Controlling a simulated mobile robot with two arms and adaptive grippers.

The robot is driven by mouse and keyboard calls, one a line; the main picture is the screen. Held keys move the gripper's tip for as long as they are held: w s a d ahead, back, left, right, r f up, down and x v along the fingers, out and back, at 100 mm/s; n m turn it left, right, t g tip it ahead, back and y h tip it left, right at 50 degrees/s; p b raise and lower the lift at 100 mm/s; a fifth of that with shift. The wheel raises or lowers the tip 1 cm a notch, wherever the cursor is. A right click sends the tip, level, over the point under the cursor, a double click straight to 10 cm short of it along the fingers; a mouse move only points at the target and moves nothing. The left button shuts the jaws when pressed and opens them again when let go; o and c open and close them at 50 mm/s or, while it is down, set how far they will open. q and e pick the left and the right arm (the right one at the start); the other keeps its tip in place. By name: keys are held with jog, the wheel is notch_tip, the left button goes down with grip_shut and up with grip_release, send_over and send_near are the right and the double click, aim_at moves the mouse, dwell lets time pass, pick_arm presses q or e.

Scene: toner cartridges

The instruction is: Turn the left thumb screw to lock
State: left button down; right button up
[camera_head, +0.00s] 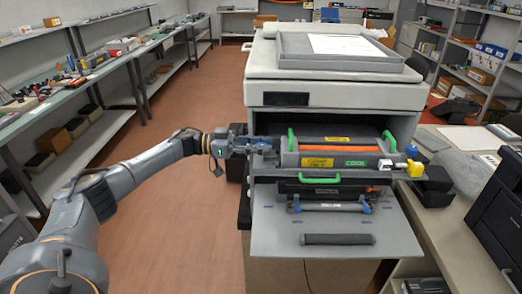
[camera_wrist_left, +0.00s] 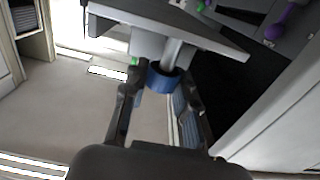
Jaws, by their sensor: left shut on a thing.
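The left thumb screw is a dark blue round knob (camera_wrist_left: 163,79) on a grey shaft in the left wrist view. It sits between the two fingers of my left gripper (camera_wrist_left: 160,105), which is shut on it. In the head view my left gripper (camera_head: 264,146) reaches in from the left, to the left end of the cartridge unit (camera_head: 335,160) in the open printer (camera_head: 340,88). The gripper hides the knob there. The unit carries an orange cartridge (camera_head: 338,141), a yellow label and green handles. My right gripper is not in view.
A yellow part (camera_head: 415,168) projects at the unit's right end. A table (camera_head: 460,215) stands right; a long shelf bench (camera_head: 110,68) stands left. The floor (camera_head: 195,215) between is clear.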

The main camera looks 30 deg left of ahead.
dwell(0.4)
pick_arm(q)
jog(key=c, duration=1)
grip_release()
jog(key=shift+d, duration=0.1)
jog(key=v, duration=1.2)
jog(key=shift+w+f, duration=0.1)
